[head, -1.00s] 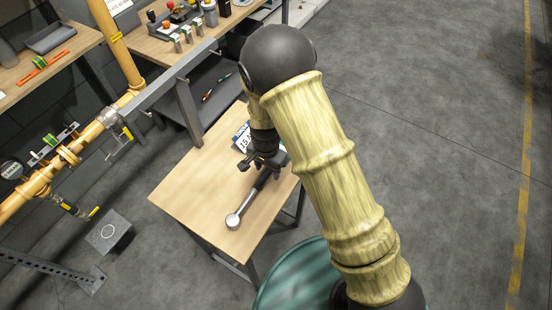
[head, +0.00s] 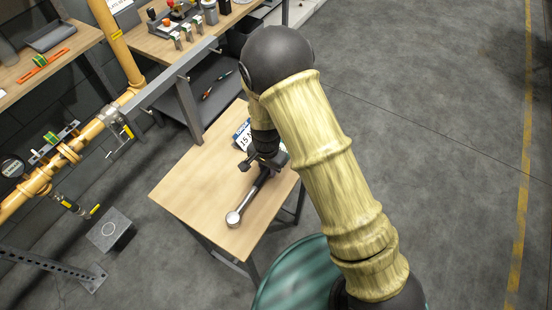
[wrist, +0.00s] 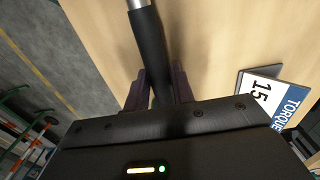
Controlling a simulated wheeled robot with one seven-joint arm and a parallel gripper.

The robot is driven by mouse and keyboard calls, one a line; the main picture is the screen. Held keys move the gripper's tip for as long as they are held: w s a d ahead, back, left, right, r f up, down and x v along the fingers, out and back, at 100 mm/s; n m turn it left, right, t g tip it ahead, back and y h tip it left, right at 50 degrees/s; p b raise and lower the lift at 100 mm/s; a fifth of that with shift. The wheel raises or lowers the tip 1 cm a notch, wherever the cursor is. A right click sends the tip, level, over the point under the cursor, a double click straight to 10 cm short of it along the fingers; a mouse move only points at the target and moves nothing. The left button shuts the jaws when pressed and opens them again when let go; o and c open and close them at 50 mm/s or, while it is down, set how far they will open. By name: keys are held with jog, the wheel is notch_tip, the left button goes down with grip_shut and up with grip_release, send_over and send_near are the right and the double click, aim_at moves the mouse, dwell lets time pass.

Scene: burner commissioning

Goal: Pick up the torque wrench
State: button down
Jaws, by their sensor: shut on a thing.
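The torque wrench (head: 246,203) has a round silver head and a black handle, and it points toward the near left of a small wooden table (head: 190,187). My gripper (head: 258,165) is over the handle end of the wrench. In the wrist view the black grip of the torque wrench (wrist: 151,50) runs between the two fingers of my gripper (wrist: 158,88). The fingers are shut on it. The far end of the handle is hidden under my gripper. In the head view I cannot tell whether the wrench touches the table top.
A torque sign (wrist: 268,98) stands on the table beside the wrench, and it also shows behind my gripper in the head view (head: 243,134). Yellow pipework (head: 75,148) runs at the left. A workbench with parts (head: 160,45) stands behind. Open floor (head: 440,140) lies to the right.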

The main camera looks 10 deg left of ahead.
jog(key=shift+w+r, duration=0.1)
notch_tip(320, 180, up, 10)
jog(key=shift+f+b, duration=0.1)
jog(key=shift+b, duration=0.9)
